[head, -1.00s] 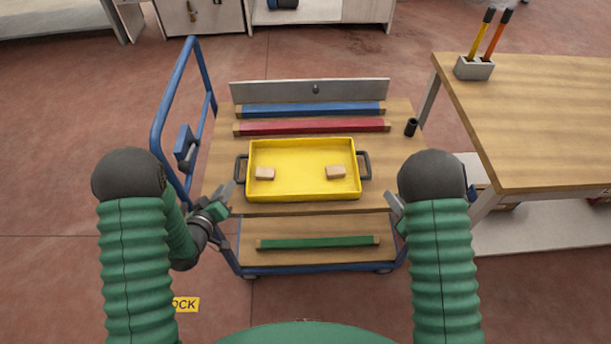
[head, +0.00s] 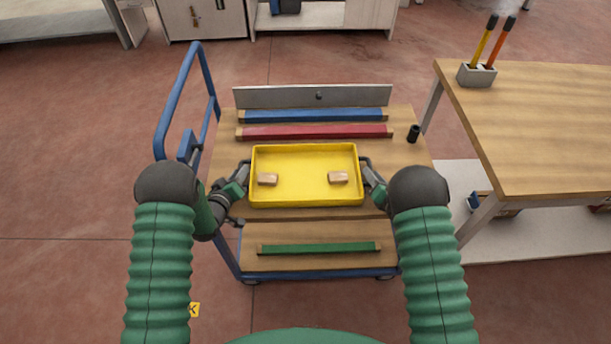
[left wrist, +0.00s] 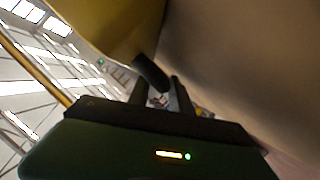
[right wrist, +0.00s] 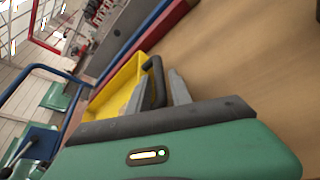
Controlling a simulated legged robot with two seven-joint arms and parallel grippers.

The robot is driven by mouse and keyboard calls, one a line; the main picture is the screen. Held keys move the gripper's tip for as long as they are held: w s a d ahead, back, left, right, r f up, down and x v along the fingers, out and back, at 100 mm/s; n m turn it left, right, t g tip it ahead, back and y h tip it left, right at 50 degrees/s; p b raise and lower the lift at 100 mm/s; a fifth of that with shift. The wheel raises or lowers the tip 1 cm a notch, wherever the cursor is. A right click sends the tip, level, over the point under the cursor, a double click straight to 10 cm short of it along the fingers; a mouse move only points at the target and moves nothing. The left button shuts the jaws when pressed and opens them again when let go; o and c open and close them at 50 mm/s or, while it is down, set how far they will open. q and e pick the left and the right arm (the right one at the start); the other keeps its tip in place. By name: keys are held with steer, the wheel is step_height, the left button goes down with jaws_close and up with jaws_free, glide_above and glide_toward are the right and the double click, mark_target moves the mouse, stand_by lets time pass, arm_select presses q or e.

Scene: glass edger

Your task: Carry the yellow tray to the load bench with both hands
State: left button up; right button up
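The yellow tray (head: 305,195) lies flat on the top deck of a blue-framed cart (head: 222,150), with two small tan blocks (head: 267,179) (head: 338,177) in it. My left gripper (head: 242,174) is at the tray's left handle. In the left wrist view its fingers (left wrist: 162,92) are apart, with the dark handle (left wrist: 150,72) at their tips. My right gripper (head: 371,172) is at the right handle. In the right wrist view its fingers (right wrist: 158,88) stand apart on either side of the black handle (right wrist: 157,70). A wooden bench (head: 545,130) stands to the right; no label marks it as the load bench.
Behind the tray on the cart lie a red bar (head: 315,132), a blue bar (head: 315,116) and a grey plate (head: 290,97). A black cylinder (head: 413,133) stands right. A green bar (head: 318,249) lies on the lower shelf. A holder (head: 476,75) with two handled tools occupies the bench's far-left corner.

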arm_select(q)
steer(key=shift+w+f, duration=0.2)
steer(key=shift+w, duration=0.4)
arm_select(e)
steer(key=shift+x, duration=0.9)
arm_select(q)
steer(key=shift+d, duration=0.1)
steer(key=shift+c, duration=0.6)
arm_select(e)
steer(key=shift+c, duration=0.6)
arm_select(q)
jaws_close()
arm_select(e)
jaws_close()
arm_select(q)
steer(key=shift+a, duration=0.25)
arm_select(e)
steer(key=shift+s+d+f, duration=0.1)
steer(key=shift+s+d, duration=0.05)
